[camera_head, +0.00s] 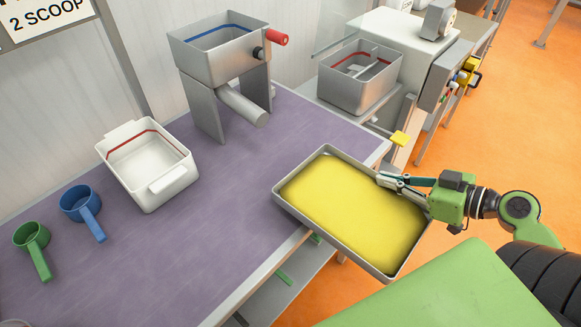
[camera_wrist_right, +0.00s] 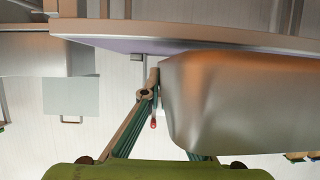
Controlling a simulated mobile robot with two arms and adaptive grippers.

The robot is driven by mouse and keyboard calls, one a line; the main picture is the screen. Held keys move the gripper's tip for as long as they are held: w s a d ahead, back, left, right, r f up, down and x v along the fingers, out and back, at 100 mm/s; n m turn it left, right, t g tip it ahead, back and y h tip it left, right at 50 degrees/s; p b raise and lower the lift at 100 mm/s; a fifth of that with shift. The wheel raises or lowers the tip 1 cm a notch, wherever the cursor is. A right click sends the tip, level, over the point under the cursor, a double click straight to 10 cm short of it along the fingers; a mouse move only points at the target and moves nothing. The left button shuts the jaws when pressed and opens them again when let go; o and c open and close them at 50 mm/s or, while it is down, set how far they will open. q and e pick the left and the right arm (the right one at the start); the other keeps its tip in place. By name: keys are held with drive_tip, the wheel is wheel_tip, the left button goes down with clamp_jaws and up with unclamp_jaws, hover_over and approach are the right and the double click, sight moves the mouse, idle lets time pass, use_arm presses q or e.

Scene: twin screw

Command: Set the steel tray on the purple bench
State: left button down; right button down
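The steel tray (camera_head: 285,203) is a shallow rectangular pan with a yellow fill, seen at the centre right of the head view. Its left end overlaps the front edge of the purple bench (camera_head: 230,240) in the picture; its right part hangs over the orange floor. I cannot tell whether it touches the bench. My right gripper (camera_head: 392,182) is shut on the tray's right wall. In the right wrist view the tray's metal side (camera_wrist_right: 240,105) fills the right, with one finger (camera_wrist_right: 148,95) against it; the other finger is hidden. My left gripper is not in view.
On the bench are a white tub (camera_head: 150,170), a blue scoop (camera_head: 82,205), a green scoop (camera_head: 33,240) and a metal hopper stand (camera_head: 205,95). A steel bin (camera_head: 355,85) stands on the scale behind. The bench's front middle is clear.

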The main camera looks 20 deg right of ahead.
sight(327, 153)
drive_tip(key=w+a+p, duration=0.1)
drive_tip(key=w+a, duration=0.1)
drive_tip(key=w, duration=0.3)
drive_tip(key=w+a+p, duration=0.2)
drive_tip(key=w, duration=0.4)
drive_tip(key=w+a+p, duration=0.2)
drive_tip(key=w+a, duration=0.1)
drive_tip(key=w, duration=0.2)
drive_tip(key=shift+w+a+r, duration=0.1)
drive_tip(key=shift+w+r, duration=0.05)
drive_tip(key=shift+r, duration=0.1)
wheel_tip(327, 153, down, 4)
drive_tip(key=b, duration=0.3)
drive_tip(key=shift+r, duration=0.15)
drive_tip(key=c, duration=2.6)
unclamp_jaws()
drive_tip(key=shift+f, duration=0.25)
drive_tip(key=o, duration=0.3)
drive_tip(key=shift+r, duration=0.1)
